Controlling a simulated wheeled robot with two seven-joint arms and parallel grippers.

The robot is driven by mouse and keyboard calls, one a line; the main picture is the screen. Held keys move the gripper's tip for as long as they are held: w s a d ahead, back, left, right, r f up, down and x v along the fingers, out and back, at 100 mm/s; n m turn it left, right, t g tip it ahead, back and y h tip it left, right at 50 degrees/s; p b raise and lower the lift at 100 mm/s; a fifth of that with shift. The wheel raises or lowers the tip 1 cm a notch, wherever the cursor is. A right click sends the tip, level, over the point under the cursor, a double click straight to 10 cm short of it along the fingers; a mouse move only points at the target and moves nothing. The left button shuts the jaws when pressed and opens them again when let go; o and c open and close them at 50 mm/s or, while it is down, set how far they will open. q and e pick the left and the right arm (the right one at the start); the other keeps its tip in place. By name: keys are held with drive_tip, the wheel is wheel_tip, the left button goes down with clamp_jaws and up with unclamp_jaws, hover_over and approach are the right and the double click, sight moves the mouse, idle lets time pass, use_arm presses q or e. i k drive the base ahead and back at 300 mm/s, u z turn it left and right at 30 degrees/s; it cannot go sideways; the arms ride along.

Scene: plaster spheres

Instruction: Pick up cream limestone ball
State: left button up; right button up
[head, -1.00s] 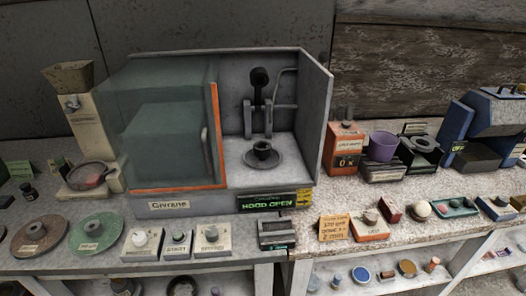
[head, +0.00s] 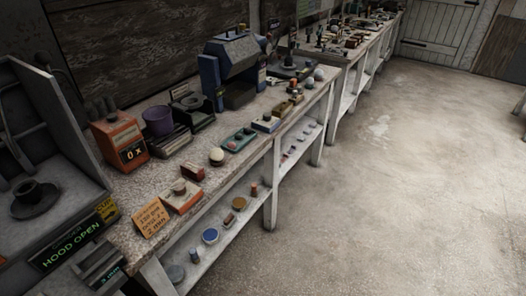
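A cream-coloured ball (head: 217,156), which looks like the limestone ball, sits near the front edge of the bench (head: 150,186). It is between a small dark red block (head: 193,172) and a green tray-like item (head: 240,139). It appears to rest on a low dark base, though this is too small to be sure. Neither of my grippers shows in the head view, and nothing is touching the ball.
An orange device (head: 118,140), a purple cup (head: 158,121) and a blue machine (head: 232,70) stand behind the ball. A lower shelf (head: 225,220) holds small items. The floor (head: 390,180) to the right is clear.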

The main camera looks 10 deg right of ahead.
sight(216, 155)
drive_tip(key=z, duration=0.55)
drive_tip(key=k, duration=0.65)
drive_tip(key=z, duration=0.9)
drive_tip(key=i, duration=0.95)
drive_tip(key=u, duration=0.85)
drive_tip(key=i, duration=0.85)
drive_tip(key=u, duration=0.95)
